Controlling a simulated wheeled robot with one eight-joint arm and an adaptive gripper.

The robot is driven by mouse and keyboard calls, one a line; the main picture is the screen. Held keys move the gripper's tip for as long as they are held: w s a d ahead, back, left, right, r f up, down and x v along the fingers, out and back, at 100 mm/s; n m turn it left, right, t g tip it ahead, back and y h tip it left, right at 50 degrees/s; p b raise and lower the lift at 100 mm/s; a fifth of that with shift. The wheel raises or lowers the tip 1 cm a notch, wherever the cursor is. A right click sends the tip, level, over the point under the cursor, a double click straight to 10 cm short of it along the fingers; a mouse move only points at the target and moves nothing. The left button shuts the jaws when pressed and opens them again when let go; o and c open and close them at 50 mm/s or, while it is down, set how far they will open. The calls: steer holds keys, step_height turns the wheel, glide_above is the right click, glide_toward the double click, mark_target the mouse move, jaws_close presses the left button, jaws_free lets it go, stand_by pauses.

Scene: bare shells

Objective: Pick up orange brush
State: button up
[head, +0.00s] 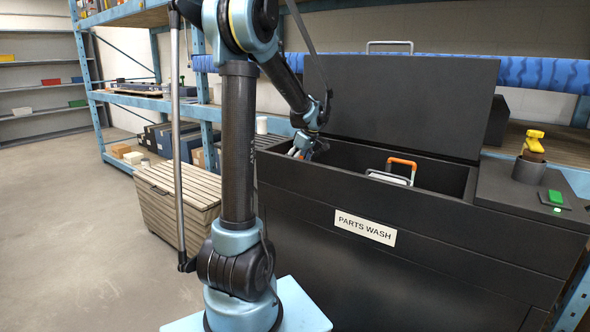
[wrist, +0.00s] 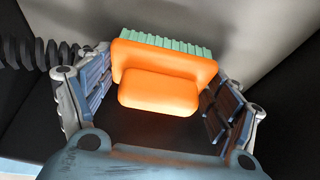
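The orange brush (wrist: 160,80) has a rounded handle block facing the wrist camera and pale green bristles along its far side. It lies between the two fingers of my gripper (wrist: 162,98) in the wrist view. The fingers are spread on either side of it, with narrow gaps beside the handle; contact at the wider body is hard to tell. In the head view my gripper (head: 303,150) reaches down into the left end of the open black parts wash tank (head: 330,205). The brush is hidden there behind the tank's front wall.
The tank's raised lid (head: 400,105) stands behind my arm. An orange-topped handle (head: 402,162) rises inside the tank to the right. A black ribbed hose (wrist: 35,52) is left of the brush. A slatted crate (head: 175,205) and blue shelving (head: 150,103) stand to the left.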

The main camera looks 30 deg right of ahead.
stand_by(0.3)
step_height(320, 180, up, 10)
stand_by(0.6)
